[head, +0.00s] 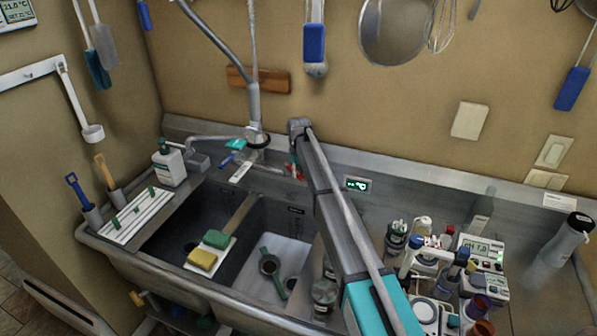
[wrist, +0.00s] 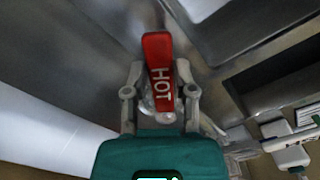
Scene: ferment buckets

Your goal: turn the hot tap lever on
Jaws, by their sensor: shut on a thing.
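The hot tap lever (wrist: 158,45) is red with white letters reading HOT, and fills the middle of the wrist view. In the head view only a small red bit (head: 294,171) shows behind the sink, beside my arm. My gripper (wrist: 161,82) has its two grey fingers on either side of the lever's lower part, shut on it. The lever's far end sticks out past the fingertips. The tap body (head: 255,135) rises at the back of the sink, with a blue lever (head: 228,160) to its left. In the head view my arm hides the gripper.
A small temperature display (head: 357,184) is right of my arm. Bottles and instruments crowd the right counter.

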